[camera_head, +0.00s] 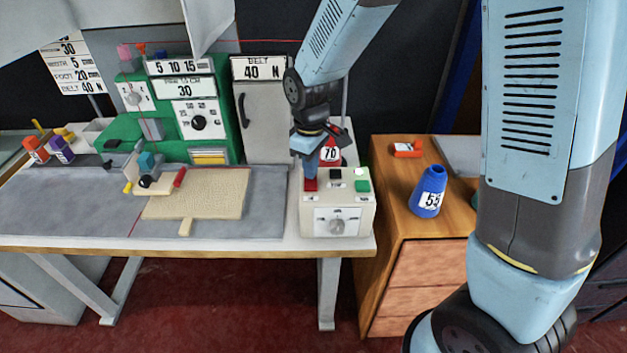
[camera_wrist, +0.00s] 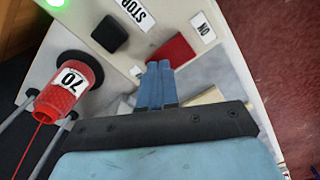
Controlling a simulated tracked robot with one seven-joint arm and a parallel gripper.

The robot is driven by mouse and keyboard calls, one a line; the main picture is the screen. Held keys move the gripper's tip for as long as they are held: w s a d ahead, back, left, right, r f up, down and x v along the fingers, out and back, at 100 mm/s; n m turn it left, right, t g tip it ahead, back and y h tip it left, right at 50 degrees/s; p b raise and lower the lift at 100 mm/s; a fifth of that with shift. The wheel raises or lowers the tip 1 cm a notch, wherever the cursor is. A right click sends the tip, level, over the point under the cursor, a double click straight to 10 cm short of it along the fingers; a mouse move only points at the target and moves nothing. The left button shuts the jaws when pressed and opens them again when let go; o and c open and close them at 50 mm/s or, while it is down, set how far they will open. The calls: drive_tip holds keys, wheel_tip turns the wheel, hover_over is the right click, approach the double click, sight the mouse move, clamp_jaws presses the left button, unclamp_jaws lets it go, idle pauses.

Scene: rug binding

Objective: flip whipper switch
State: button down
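The white control box (camera_head: 312,222) stands at the right end of the bench, with a dial on its front. On its top are a red switch (camera_head: 310,185), a black one and a green one. My gripper (camera_head: 309,172) points down over the red switch. In the wrist view my gripper's blue fingers (camera_wrist: 159,68) are together, with nothing seen between them. Their tips are right beside the red switch (camera_wrist: 173,54), near an ON label; I cannot tell whether they touch it. A black button (camera_wrist: 109,34) sits near a STOP label. A green light (camera_wrist: 55,2) is lit.
A red thread cone marked 70 (camera_wrist: 72,82) stands close to my gripper, behind the box. The green machine (camera_head: 190,105) and a beige rug piece (camera_head: 205,200) are to the left. A blue cone marked 55 (camera_head: 427,192) stands on the wooden cabinet (camera_head: 385,220) at right.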

drive_tip(key=shift+r, duration=3.45)
drive_tip(key=s+d+r+m+t, duration=0.25)
drive_tip(key=d+r+m, duration=0.35)
drive_tip(key=d+r, duration=0.7)
drive_tip(key=s+d+r+m+t, duration=0.3)
drive_tip(key=s+d+m, duration=0.3)
drive_tip(key=s+d, duration=0.6)
drive_tip(key=shift+s+d+r+m, duration=0.3)
drive_tip(key=shift+d+r, duration=0.3)
drive_tip(key=shift+d, duration=0.3)
